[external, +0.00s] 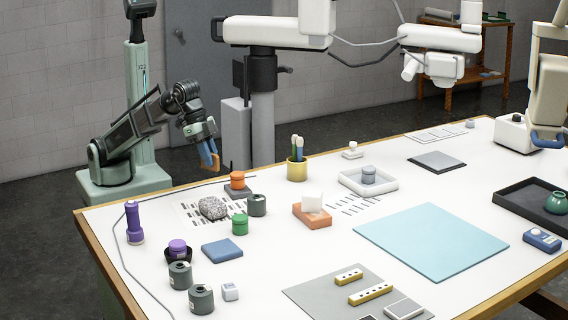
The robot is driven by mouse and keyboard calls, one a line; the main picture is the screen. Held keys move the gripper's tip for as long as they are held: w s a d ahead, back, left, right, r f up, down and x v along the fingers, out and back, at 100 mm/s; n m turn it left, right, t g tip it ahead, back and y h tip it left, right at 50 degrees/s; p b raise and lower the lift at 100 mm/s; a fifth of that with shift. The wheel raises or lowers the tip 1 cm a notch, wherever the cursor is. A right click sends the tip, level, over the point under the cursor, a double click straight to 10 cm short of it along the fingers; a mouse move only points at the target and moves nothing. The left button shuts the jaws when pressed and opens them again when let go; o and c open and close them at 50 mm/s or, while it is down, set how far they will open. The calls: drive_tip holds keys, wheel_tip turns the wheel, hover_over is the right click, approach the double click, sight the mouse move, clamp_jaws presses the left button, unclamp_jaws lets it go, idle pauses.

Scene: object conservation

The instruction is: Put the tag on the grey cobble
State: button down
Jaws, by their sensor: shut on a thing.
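The grey cobble (213,208) is a speckled rounded stone. It lies on a white sheet with dark printed marks (188,211), near the left end of the table. My gripper (208,158) has blue fingers and hangs beyond the table's back-left edge, above and behind the cobble and apart from it. It is shut on a small orange-brown piece (214,164), which looks like the tag. The fingers hide part of this piece.
An orange-topped jar (237,180), a dark grey pot (257,205) and a green jar (240,224) stand close to the cobble's right. A purple flashlight (134,222) stands to its left. A blue pad (222,250) lies in front. The large light-blue mat (431,241) is clear.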

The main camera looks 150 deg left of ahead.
sight(203, 162)
drive_tip(key=shift+m, duration=0.5)
drive_tip(key=shift+f+h, duration=0.25)
drive_tip(key=shift+h, duration=0.05)
drive_tip(key=shift+f, duration=4.8)
drive_tip(key=shift+f, duration=0.15)
drive_tip(key=c, duration=1.1)
unclamp_jaws()
drive_tip(key=shift+o, duration=0.2)
drive_tip(key=v, duration=1.2)
drive_tip(key=shift+s+d, duration=0.1)
